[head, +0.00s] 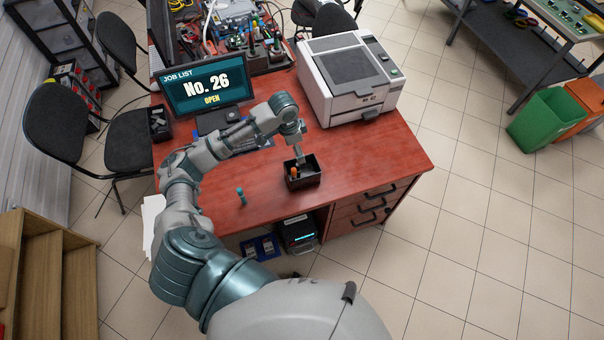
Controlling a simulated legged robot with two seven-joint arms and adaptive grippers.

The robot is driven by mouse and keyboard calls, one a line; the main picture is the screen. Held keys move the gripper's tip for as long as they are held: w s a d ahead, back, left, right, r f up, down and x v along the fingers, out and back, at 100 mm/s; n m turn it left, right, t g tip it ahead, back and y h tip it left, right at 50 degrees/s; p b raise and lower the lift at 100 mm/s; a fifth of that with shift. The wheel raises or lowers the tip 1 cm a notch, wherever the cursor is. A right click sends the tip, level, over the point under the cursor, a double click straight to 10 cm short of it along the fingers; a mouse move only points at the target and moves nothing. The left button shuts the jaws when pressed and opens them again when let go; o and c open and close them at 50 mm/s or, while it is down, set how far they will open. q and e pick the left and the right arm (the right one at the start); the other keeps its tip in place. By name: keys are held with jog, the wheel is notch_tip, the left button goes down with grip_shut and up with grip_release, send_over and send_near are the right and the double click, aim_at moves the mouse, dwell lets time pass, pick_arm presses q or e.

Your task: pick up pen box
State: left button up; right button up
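The pen box (303,181) is a small dark open-topped box on the red desk, right of the desk's middle. A small orange item shows inside it. My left arm bends over the desk, and its gripper (301,161) points down at the box's far side, with its tips at or just inside the rim. The tips are too small to tell whether they touch or grip the box wall. My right gripper is not in view.
A small teal item (241,196) stands on the red desk (375,155) left of the box. A monitor (207,86) and a printer (350,75) stand behind. The desk right of the box is clear. Chairs (85,130) stand at the left.

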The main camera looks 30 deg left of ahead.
pick_arm(q)
send_over(303, 170)
jog(key=s+d, duration=0.2)
jog(key=s, duration=0.1)
jog(key=f, duration=1.6)
jog(key=shift+w+a+f+p, duration=0.15)
jog(key=shift+a+f+p, duration=0.1)
jog(key=shift+f+p, duration=0.1)
jog(key=shift+r, duration=0.1)
jog(key=c, duration=1)
jog(key=shift+r, duration=1.85)
jog(key=s+d, duration=0.2)
jog(key=s, duration=0.2)
jog(key=s+d+r, duration=0.1)
jog(key=s+d, duration=0.2)
jog(key=s, duration=0.2)
jog(key=s+d+b, duration=0.1)
jog(key=s+d, duration=0.2)
jog(key=s, duration=0.2)
jog(key=shift+r, duration=0.2)
